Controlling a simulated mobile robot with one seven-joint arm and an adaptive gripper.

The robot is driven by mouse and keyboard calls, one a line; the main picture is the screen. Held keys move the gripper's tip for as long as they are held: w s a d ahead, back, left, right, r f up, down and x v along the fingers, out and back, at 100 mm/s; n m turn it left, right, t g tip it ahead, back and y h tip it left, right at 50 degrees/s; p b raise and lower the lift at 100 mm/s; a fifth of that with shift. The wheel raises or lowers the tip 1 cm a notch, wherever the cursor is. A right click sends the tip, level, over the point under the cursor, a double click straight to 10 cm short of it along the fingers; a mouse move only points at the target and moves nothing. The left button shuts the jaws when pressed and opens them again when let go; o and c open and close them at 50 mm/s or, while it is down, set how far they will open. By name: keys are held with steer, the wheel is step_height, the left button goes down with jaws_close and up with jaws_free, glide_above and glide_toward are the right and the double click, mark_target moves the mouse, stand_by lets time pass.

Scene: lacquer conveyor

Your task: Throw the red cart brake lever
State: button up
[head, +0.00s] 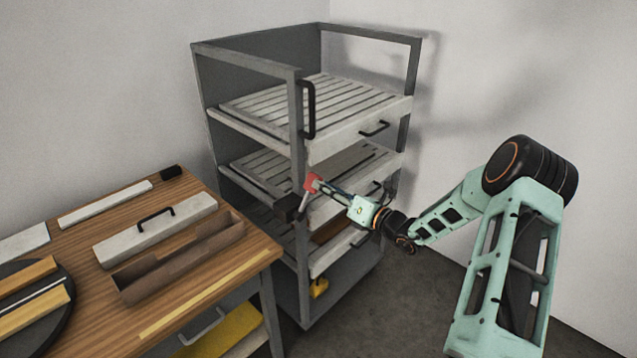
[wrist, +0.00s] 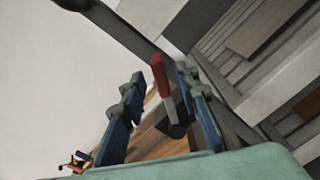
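The red grip of the brake lever (head: 312,181) is on the near front post of the grey cart (head: 298,120), at about middle-shelf height. A dark block (head: 287,209) sits just below it. My gripper (head: 323,187) reaches in from the right and its tip is at the lever. In the wrist view, the red lever (wrist: 159,75) stands between the two blue fingers of my gripper (wrist: 162,80). The fingers are apart, with a gap visible on both sides of the lever. The lever's pale shaft runs down toward a dark base (wrist: 172,125).
The cart has slatted trays (head: 310,98) with black handles (head: 374,128) and a tall black handle (head: 308,110) on its post. A wooden workbench (head: 205,275) at left holds a long trough (head: 180,262) and several bars. Floor shows between bench and right wall.

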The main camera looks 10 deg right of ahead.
steer(key=shift+x, duration=1.45)
steer(key=shift+c, duration=0.4)
jaws_close()
